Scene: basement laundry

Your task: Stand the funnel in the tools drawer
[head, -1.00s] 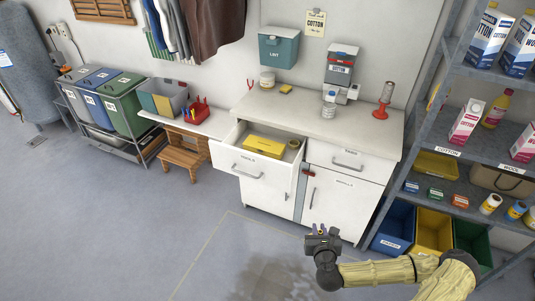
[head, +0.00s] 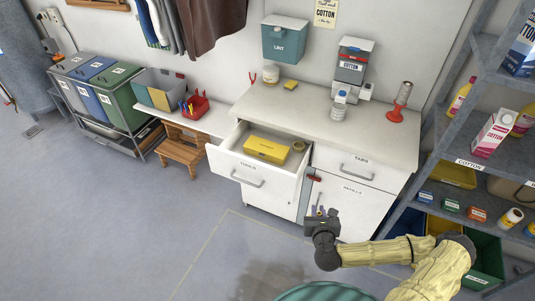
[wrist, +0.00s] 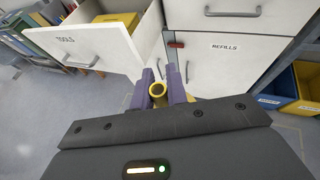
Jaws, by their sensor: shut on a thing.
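My gripper (head: 319,212) is in front of the cabinet, below and to the right of the open drawer. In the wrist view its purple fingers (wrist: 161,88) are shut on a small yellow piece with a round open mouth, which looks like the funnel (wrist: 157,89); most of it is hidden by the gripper. The tools drawer (head: 248,166) is pulled open and labelled TOOLS; it also shows in the wrist view (wrist: 85,45).
The tabs drawer (head: 357,164) and refills door (head: 350,205) beside it are shut. A red thing (head: 314,178) sticks out near the door's top edge. The counter (head: 305,112) bears a bottle and a dispenser. A shelf unit (head: 440,170) stands close on the right. Open floor lies left.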

